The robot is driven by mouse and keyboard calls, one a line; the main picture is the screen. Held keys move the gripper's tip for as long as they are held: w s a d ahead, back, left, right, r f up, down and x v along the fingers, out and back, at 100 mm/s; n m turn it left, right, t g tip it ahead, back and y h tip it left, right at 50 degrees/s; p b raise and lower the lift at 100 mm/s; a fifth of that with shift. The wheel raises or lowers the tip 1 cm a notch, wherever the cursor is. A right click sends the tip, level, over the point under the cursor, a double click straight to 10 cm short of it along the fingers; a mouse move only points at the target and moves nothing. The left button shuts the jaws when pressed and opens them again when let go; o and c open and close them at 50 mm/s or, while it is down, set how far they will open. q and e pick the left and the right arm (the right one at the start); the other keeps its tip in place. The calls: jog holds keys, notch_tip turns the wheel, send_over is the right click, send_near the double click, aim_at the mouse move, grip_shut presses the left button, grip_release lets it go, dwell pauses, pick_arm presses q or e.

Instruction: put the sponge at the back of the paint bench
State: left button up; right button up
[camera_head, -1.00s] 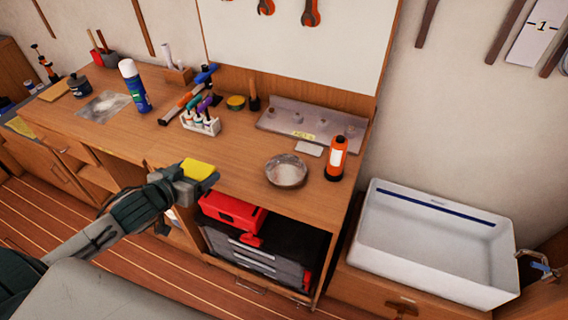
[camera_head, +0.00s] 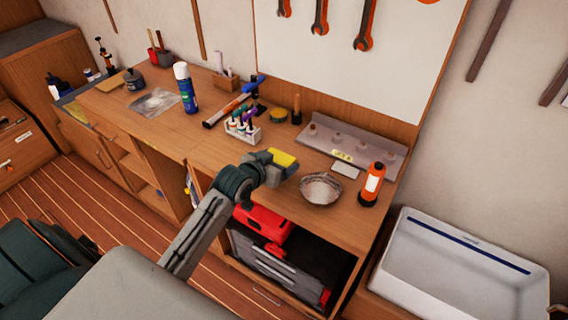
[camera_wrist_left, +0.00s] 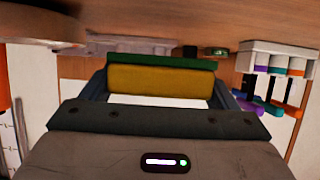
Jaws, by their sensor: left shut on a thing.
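My left gripper (camera_head: 282,164) is shut on the yellow sponge (camera_head: 285,156) and holds it over the front part of the wooden paint bench (camera_head: 185,139), left of the metal bowl. In the left wrist view the sponge (camera_wrist_left: 160,79) sits between the fingers, with a green layer along its upper edge in the picture. Whether the sponge touches the bench top is hard to tell. My right gripper is not in view.
A metal bowl (camera_head: 320,189) and an orange bottle (camera_head: 371,184) stand right of the sponge. Behind are a rack of small bottles (camera_head: 243,127), a round tin (camera_head: 277,115) and a metal holder (camera_head: 350,142). Bare wood lies between them. A white sink (camera_head: 455,268) is at right.

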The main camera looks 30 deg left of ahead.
aim_at(284, 164)
pick_arm(q)
jog(key=shift+w+d, duration=0.25)
jog(key=shift+w, duration=0.25)
jog(key=shift+w+d, duration=0.25)
jog(key=shift+w, duration=0.25)
jog(key=shift+f+p, duration=0.3)
jog(key=shift+p, duration=0.05)
notch_tip(284, 164, down, 2)
jog(key=shift+f+p, duration=0.1)
jog(key=shift+p, duration=0.35)
jog(key=shift+f, duration=0.5)
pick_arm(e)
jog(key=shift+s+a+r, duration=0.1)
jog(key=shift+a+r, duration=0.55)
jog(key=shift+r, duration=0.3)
pick_arm(q)
jog(key=shift+f, duration=0.1)
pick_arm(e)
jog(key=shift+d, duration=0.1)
pick_arm(q)
jog(key=o, duration=0.6)
jog(key=shift+c, duration=0.2)
jog(key=shift+o, duration=0.5)
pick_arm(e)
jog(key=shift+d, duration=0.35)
